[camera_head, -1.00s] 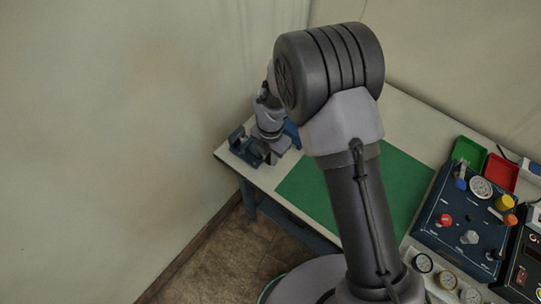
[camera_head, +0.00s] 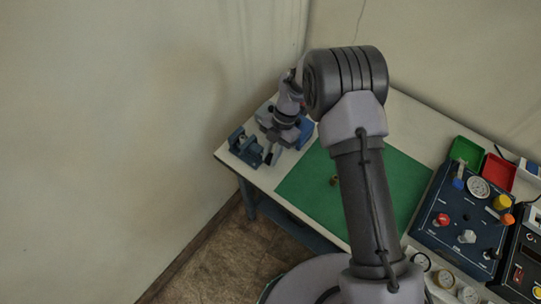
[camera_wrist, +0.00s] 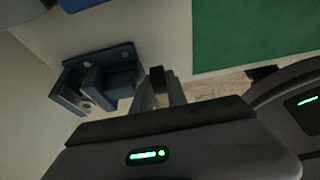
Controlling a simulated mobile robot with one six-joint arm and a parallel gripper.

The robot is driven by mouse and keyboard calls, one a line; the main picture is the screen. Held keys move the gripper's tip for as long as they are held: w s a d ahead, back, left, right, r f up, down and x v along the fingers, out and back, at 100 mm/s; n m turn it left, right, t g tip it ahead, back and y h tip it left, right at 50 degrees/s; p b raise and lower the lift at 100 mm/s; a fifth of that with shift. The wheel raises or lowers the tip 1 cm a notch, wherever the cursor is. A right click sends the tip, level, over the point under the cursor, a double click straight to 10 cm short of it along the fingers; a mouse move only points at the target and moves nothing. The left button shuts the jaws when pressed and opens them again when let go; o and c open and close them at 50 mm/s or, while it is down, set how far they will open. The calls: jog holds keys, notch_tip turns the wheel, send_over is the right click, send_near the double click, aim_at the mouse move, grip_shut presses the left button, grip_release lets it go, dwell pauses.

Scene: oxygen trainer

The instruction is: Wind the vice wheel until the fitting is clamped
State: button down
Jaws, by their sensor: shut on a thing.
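The blue vice (camera_head: 243,147) stands at the left corner of the table. It also shows in the wrist view (camera_wrist: 118,62), where a small round pale part (camera_wrist: 88,104) sits between its jaws; I cannot tell whether this is the fitting. My gripper (camera_head: 274,156) is just right of the vice. In the wrist view its two grey fingers (camera_wrist: 158,82) are shut on a dark block (camera_wrist: 157,75), apart from the vice body. I cannot tell whether this block belongs to the vice wheel, which I do not clearly make out. A small brass piece (camera_head: 334,181) lies on the green mat.
The green mat (camera_head: 310,190) is otherwise bare. A blue control panel (camera_head: 455,225) with coloured knobs stands at the right, with a green tray (camera_head: 466,150) and a red tray (camera_head: 499,172) behind it. The wall is close behind the vice.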

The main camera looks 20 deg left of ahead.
jog(key=shift+w+f+g+y, duration=0.1)
jog(key=shift+g+y, duration=0.2)
jog(key=shift+g, duration=0.4)
jog(key=shift+d, duration=0.1)
jog(key=c, duration=1.3)
grip_release()
